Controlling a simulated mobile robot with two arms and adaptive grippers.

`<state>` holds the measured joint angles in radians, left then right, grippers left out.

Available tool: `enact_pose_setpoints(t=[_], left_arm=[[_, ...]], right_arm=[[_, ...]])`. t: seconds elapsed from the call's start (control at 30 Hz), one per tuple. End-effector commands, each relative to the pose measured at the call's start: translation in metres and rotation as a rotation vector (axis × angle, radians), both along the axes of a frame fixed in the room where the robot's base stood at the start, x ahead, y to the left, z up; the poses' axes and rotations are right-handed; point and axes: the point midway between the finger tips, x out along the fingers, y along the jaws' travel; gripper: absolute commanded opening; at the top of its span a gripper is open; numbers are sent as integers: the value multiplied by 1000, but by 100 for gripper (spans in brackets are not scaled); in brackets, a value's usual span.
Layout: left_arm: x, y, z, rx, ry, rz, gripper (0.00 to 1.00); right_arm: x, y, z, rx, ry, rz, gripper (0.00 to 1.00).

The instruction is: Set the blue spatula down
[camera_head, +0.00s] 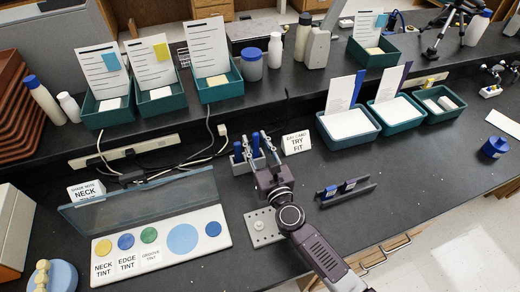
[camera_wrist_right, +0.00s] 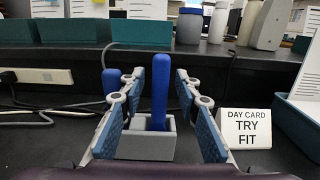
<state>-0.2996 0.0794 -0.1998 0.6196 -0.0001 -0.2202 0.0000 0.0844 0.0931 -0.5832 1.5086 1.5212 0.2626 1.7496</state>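Two blue upright handles stand in a grey holder block (camera_wrist_right: 145,147); which of them is the blue spatula I cannot tell, and their lower ends are hidden. The taller-looking blue handle (camera_wrist_right: 159,90) stands between the fingers of my right gripper (camera_wrist_right: 156,80), with visible gaps on both sides. The other blue handle (camera_wrist_right: 111,80) is behind the left-hand finger. In the head view, my right gripper (camera_head: 257,143) is open at the grey holder (camera_head: 239,166), close to the blue handles. My left gripper is not in view.
A "TRY FIT" card (camera_head: 297,142) stands right of the holder. A grey plate with holes (camera_head: 263,228) lies beneath my right arm. A dark rack (camera_head: 347,191) with blue-marked pieces is to the right. An open tint palette (camera_head: 160,240) lies left.

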Motion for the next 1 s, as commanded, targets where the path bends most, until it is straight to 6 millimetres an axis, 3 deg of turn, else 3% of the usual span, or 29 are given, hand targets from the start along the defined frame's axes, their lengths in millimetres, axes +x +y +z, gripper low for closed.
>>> enact_pose_setpoints(t=[0.17,0.6,0.8,1.0], left_arm=[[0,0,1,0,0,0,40],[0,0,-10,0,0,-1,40],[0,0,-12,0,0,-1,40],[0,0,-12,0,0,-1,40]], right_arm=[[-19,-6,0,2,3,0,30],[-99,-33,-1,-1,1,0,30],[-113,-37,1,0,0,0,30],[-114,-37,1,-1,0,0,30]])
